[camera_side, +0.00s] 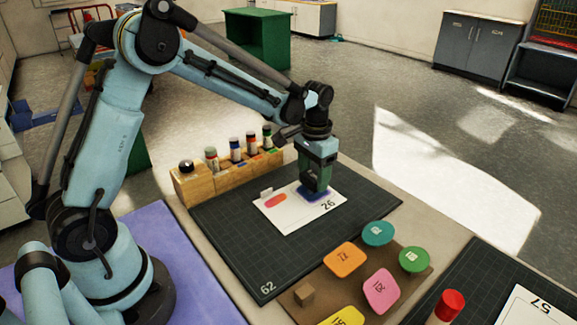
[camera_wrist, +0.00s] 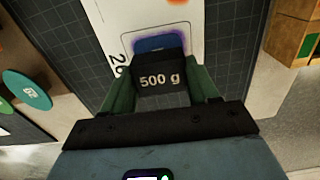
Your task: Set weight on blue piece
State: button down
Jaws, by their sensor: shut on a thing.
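My gripper (camera_side: 316,184) is low over the white card (camera_side: 283,218) marked 26. In the wrist view its green fingers are shut on a black weight (camera_wrist: 160,82) marked 500 g. The blue piece (camera_wrist: 160,44) shows just past the weight in the wrist view, and its edge (camera_side: 325,195) shows beneath the gripper in the side view. The weight is over or at the blue piece; I cannot tell whether they touch. Part of the piece is hidden by the weight and fingers.
An orange-red piece (camera_side: 276,200) and a small white block (camera_side: 266,192) are on the card's left part. The dark mat (camera_side: 235,235) lies beneath. A wooden rack (camera_side: 192,185) with several bottles stands behind. A brown board (camera_side: 325,292) with several coloured tags lies in front.

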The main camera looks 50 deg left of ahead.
jog(key=shift+f, duration=0.9)
dwell(0.9)
jog(key=shift+c, duration=1)
grip_release()
jog(key=shift+r, duration=3.5)
jog(key=shift+r, duration=0.1)
